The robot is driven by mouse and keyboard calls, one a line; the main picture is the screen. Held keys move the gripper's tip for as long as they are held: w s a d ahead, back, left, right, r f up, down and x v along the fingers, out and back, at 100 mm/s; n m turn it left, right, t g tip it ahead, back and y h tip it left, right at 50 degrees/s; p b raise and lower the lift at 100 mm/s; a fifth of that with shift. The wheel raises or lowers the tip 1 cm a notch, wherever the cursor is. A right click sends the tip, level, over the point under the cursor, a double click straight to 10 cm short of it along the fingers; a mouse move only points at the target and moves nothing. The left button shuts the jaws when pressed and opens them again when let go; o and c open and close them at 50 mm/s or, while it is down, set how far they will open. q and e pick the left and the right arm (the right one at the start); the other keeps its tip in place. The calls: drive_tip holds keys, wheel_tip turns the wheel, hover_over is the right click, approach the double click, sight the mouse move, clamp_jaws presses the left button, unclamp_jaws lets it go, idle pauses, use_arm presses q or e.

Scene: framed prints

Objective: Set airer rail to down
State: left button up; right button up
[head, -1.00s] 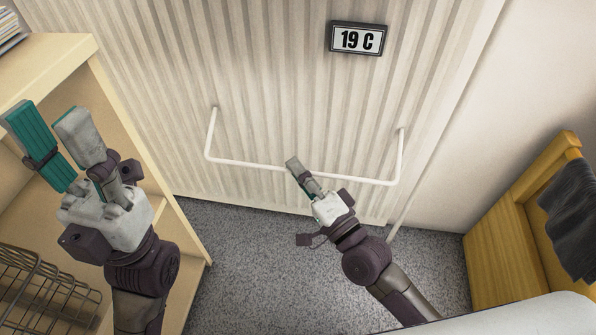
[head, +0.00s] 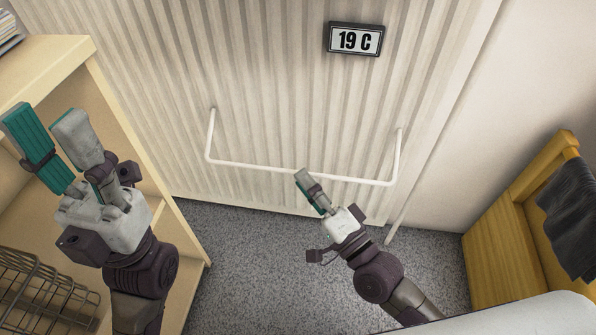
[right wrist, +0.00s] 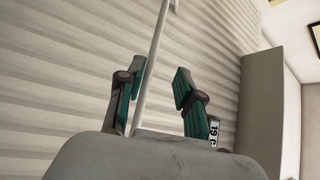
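The airer rail (head: 245,166) is a white U-shaped bar on the ribbed radiator, its two side arms running up to the panel. It also shows in the right wrist view (right wrist: 155,55) as a white bar passing between the two fingers as seen, nearer the left one. My right gripper (head: 305,177) is at the middle of the rail's crossbar, overlapping it in the head view. In the right wrist view its fingers (right wrist: 160,80) are apart. Whether they touch the rail cannot be told. My left gripper (head: 44,118) is open and empty, in front of the shelf unit.
A pale wooden shelf unit (head: 150,165) with a wire basket (head: 40,290) stands at left. A "19 C" display (head: 355,39) hangs on the radiator (head: 270,80). A wooden piece with dark cloth (head: 572,215) stands at right. Grey carpet (head: 245,260) is clear between.

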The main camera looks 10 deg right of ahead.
drive_tip(key=v, duration=0.8)
drive_tip(key=shift+s, duration=0.3)
drive_tip(key=shift+d, duration=0.1)
